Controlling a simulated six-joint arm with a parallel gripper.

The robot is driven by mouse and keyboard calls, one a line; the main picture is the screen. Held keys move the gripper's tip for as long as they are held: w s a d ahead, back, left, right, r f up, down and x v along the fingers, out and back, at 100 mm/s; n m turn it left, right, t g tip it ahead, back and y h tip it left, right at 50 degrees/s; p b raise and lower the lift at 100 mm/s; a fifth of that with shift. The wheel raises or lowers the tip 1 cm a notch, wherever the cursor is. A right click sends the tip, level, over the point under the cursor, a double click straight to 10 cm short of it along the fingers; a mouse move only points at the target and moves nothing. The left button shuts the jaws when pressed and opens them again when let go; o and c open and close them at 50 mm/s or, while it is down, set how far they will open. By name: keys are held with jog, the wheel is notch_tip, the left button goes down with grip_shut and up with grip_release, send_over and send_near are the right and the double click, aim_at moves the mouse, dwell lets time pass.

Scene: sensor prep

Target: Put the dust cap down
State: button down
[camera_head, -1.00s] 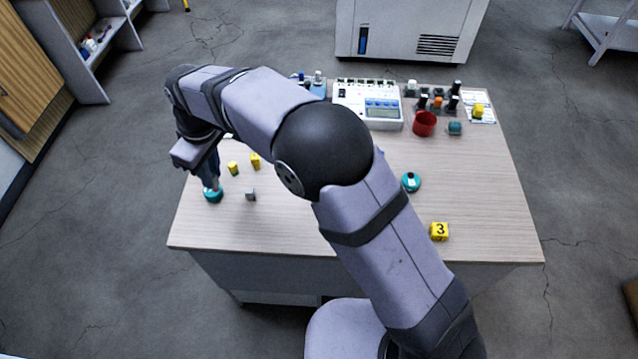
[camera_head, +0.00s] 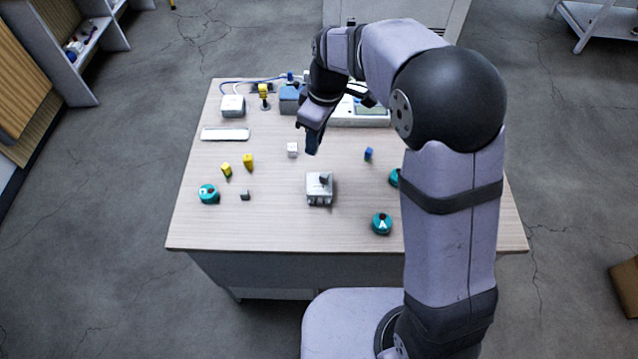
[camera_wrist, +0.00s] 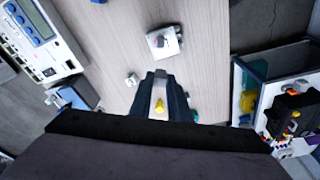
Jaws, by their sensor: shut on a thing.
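My gripper (camera_head: 311,148) hangs pointing down above the middle of the table, beside a small white cube (camera_head: 292,150) and behind a grey box with a knob (camera_head: 319,188). Its dark fingers (camera_wrist: 162,74) are close together in the wrist view. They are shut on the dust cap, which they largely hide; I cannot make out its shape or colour. A small yellow piece (camera_wrist: 160,107) shows between the fingers in the wrist view; I cannot tell whether it is held or lies beyond on the table.
On the wooden table (camera_head: 270,225) are two yellow pieces (camera_head: 249,162), a teal round part (camera_head: 208,193), a teal part marked A (camera_head: 382,223), a small grey piece (camera_head: 245,195) and a blue piece (camera_head: 368,154). A white instrument (camera_head: 358,117) stands behind. The front left is clear.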

jog(key=n, duration=0.3)
jog(key=s+f+n+g, duration=0.1)
jog(key=n, duration=0.2)
jog(key=s+n, duration=0.1)
jog(key=n, duration=0.2)
jog(key=shift+s+f+n+g, duration=0.2)
jog(key=shift+f+n+g, duration=0.1)
jog(key=shift+n, duration=0.1)
jog(key=p, duration=0.3)
send_over(313, 189)
jog(key=shift+d+f, duration=0.15)
jog(key=shift+f, duration=2)
jog(key=shift+d+f, duration=0.15)
jog(key=shift+f, duration=2)
jog(key=shift+w+f, duration=0.1)
jog(key=shift+f, duration=0.55)
jog(key=shift+f, duration=0.1)
